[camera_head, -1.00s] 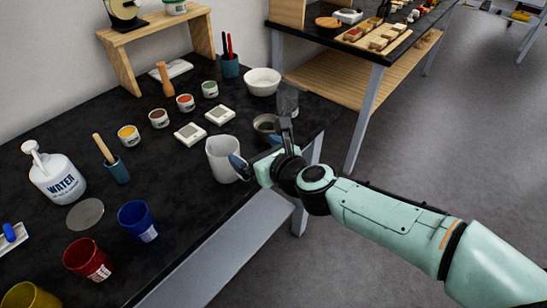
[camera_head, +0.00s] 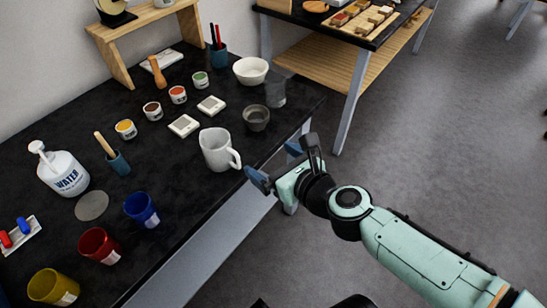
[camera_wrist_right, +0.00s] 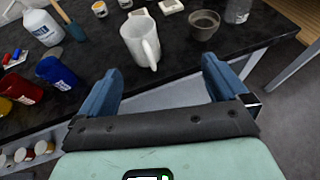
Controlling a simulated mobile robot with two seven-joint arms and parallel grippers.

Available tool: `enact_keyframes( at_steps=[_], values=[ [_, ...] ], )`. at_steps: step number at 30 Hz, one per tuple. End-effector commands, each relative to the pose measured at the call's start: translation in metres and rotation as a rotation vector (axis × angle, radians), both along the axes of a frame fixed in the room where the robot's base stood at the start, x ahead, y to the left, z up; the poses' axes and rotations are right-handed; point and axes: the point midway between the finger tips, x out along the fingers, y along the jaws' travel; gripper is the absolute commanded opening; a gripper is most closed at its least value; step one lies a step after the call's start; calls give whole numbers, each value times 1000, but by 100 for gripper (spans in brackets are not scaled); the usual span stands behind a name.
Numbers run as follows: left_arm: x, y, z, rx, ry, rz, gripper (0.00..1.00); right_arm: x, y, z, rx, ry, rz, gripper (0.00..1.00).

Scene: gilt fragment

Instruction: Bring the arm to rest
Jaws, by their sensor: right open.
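My right arm comes in from the lower right of the head view. Its gripper (camera_head: 272,163) is just off the front edge of the black table (camera_head: 60,243), open, with nothing between its blue fingers. In the right wrist view the two fingers (camera_wrist_right: 160,88) are spread wide, with the table edge beyond them. A white mug (camera_head: 215,151) stands upright on the table near the edge, apart from the fingers; it also shows in the right wrist view (camera_wrist_right: 138,42). My left gripper is not in view.
Near the gripper are a grey bowl (camera_head: 256,119) and a clear cup (camera_head: 275,93). Blue (camera_head: 141,209), red (camera_head: 99,245) and yellow (camera_head: 52,287) cups stand along the front left, by a white water bottle (camera_head: 62,170). Open floor (camera_head: 440,150) lies to the right.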

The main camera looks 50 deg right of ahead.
Motion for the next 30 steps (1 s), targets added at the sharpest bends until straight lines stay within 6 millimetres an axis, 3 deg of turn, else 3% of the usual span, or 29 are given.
enact_keyframes(
  at_steps=[10, 14, 17, 22, 30],
  values=[
    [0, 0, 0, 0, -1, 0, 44, 1, 0, -2, -4, 6, 3, 100],
    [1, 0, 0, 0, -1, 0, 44, 10, -2, -25, -72, 87, 45, 100],
    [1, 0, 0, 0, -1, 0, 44, 23, -3, -64, -193, 218, 136, 100],
    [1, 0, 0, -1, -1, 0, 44, 39, 1, -152, -462, 472, 404, 100],
    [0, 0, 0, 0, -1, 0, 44, 30, 26, -284, -821, 715, 955, 100]
  ],
)
